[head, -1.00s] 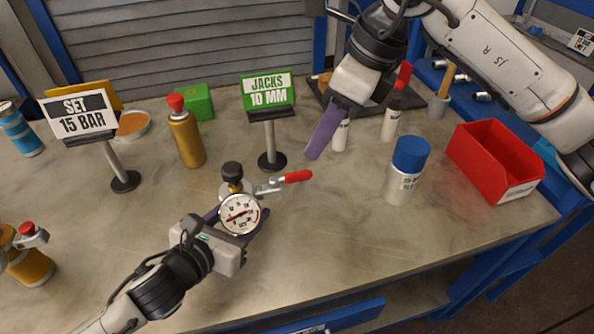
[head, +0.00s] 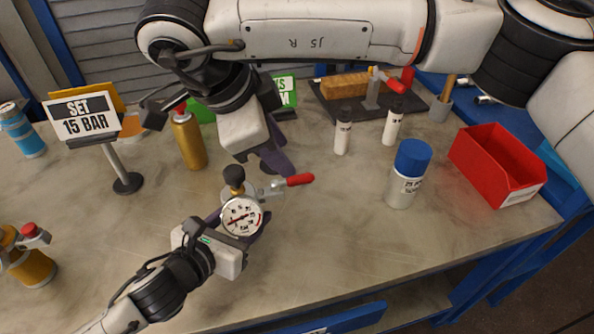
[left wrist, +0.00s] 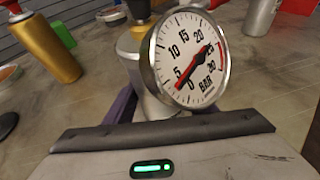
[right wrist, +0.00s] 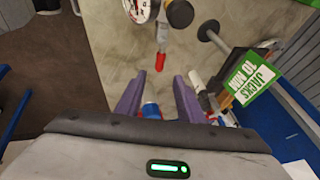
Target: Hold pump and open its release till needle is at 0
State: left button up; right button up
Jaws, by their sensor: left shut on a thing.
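The pump stands on the bench with a metal body, a round dial gauge (head: 241,216), a black knob (head: 234,177) and a red-tipped lever (head: 297,181). My left gripper (head: 238,226) is shut around the pump body, below the gauge. In the left wrist view the gauge (left wrist: 190,60) faces me; its red needle lies with its lower-left end between 0 and 5. My right gripper (head: 280,163) is open and empty, above and behind the pump. In the right wrist view the red lever tip (right wrist: 160,61) and black knob (right wrist: 179,13) lie beyond the fingers.
A "SET 15 BAR" sign (head: 83,116) and a gold bottle (head: 188,142) stand to the left. The green jacks sign (head: 285,89) is partly hidden behind my right arm. A blue-capped can (head: 407,175) and a red bin (head: 497,163) stand to the right.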

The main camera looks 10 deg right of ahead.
aim_at(300, 177)
jog(key=x, duration=0.9)
jog(key=shift+f, duration=0.2)
jog(key=shift+c, duration=0.5)
grip_shut()
